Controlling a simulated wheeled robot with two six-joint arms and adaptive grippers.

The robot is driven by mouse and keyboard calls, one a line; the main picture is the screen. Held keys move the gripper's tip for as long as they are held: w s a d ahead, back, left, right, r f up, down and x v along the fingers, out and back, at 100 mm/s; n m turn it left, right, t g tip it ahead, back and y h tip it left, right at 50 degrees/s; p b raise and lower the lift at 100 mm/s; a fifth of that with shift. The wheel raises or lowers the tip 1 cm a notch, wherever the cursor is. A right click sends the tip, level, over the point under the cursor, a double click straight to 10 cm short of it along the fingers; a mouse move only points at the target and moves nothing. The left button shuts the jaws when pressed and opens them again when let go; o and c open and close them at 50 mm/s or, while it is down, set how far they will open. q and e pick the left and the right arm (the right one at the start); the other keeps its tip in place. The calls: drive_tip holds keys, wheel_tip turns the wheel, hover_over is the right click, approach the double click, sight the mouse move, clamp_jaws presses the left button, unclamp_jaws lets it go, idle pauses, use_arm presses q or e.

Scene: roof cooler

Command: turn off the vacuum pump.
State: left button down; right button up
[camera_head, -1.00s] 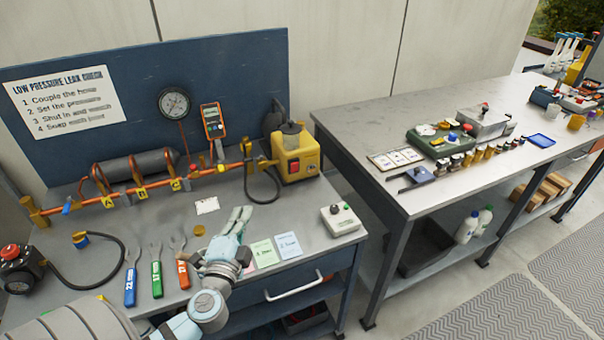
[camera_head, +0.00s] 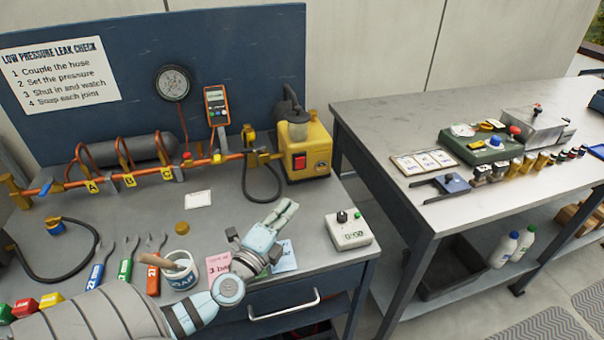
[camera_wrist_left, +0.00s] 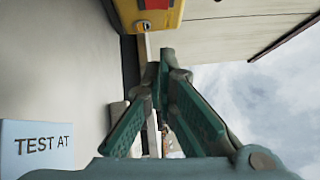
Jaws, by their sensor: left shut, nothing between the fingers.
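The yellow vacuum pump (camera_head: 311,158) stands at the back right of the blue bench, with a red switch (camera_head: 299,162) on its front. In the left wrist view the pump (camera_wrist_left: 161,18) is at the top edge, with part of the red switch (camera_wrist_left: 157,4) showing. My left gripper (camera_head: 288,207) is shut and empty over the front of the bench, in front of the pump and apart from it. Its teal fingers (camera_wrist_left: 165,62) point toward the pump in the left wrist view. My right gripper is not in view.
A black hose (camera_head: 264,197) loops down beside the pump. A white timer box (camera_head: 348,231) sits right of my left gripper. Cards (camera_head: 218,265), a white pot (camera_head: 181,272) and several wrenches lie near the front. Bare benchtop lies between gripper and pump.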

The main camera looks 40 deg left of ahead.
use_arm(q)
drive_tip(key=p, duration=0.1)
approach(300, 163)
drive_tip(key=w+d, duration=0.3)
drive_tip(key=d, duration=0.1)
drive_tip(key=shift+w+d+r, duration=0.1)
drive_tip(key=shift+w+d, duration=0.1)
drive_tip(key=shift+w, duration=0.2)
drive_tip(key=w+a+b, duration=0.1)
drive_tip(key=w+a, duration=0.1)
drive_tip(key=shift+w+a+r, duration=0.1)
drive_tip(key=shift+w+a, duration=0.2)
drive_tip(key=shift+w, duration=0.1)
drive_tip(key=shift+w+a, duration=0.25)
drive_tip(key=shift+a, duration=0.15)
drive_tip(key=shift+r, duration=0.1)
drive_tip(key=shift+r, duration=0.1)
